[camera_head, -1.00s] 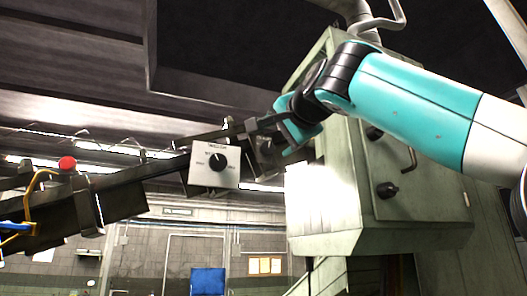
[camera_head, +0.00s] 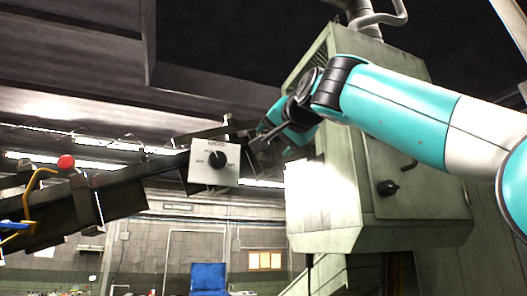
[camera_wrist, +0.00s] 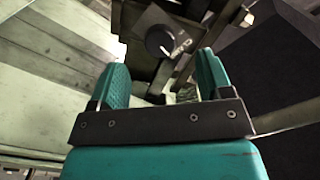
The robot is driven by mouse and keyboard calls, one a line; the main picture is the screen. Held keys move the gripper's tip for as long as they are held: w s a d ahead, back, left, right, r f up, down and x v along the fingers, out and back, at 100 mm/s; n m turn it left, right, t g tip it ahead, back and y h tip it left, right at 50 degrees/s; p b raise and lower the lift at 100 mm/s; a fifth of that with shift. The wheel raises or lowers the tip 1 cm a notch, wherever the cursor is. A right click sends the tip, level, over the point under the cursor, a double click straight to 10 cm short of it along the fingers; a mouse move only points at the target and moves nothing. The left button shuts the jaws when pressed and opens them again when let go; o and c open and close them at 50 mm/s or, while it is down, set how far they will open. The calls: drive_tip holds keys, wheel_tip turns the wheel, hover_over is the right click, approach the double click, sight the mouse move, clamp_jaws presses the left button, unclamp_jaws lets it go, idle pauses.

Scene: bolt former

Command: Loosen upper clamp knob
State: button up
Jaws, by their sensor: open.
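A dark round knob (camera_wrist: 160,40) on a grey plate lies ahead of my gripper in the wrist view, near the top centre. My gripper (camera_wrist: 163,78) is open and empty, with its teal fingers apart and the knob beyond their tips, not touched as far as I see. In the head view my gripper (camera_head: 262,144) is beside the upper right end of the dark rail. A black dial knob (camera_head: 218,159) on a white labelled plate (camera_head: 203,174) hangs just left of it. I cannot tell which knob the wrist view shows.
A dark slanted rail (camera_head: 125,195) carries a red button (camera_head: 66,162) and yellow and blue cables at left. A large grey-green cabinet (camera_head: 335,235) with a black handle (camera_head: 387,188) stands close behind my arm at right. A blue chair (camera_head: 208,279) is far back.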

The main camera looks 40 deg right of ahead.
sight(270, 143)
drive_tip(key=p+x, duration=0.1)
drive_tip(key=x, duration=0.4)
drive_tip(key=shift+w+d, duration=0.1)
drive_tip(key=shift+w, duration=0.05)
drive_tip(key=n, duration=0.1)
drive_tip(key=n+p, duration=0.1)
drive_tip(key=n, duration=0.1)
drive_tip(key=shift+s+r+n, duration=0.2)
drive_tip(key=shift+s+n, duration=0.1)
drive_tip(key=shift+s, duration=0.1)
drive_tip(key=shift+w+f+n, duration=0.1)
drive_tip(key=shift+f+n, duration=0.1)
drive_tip(key=shift+n, duration=1.8)
drive_tip(key=shift+c, duration=0.2)
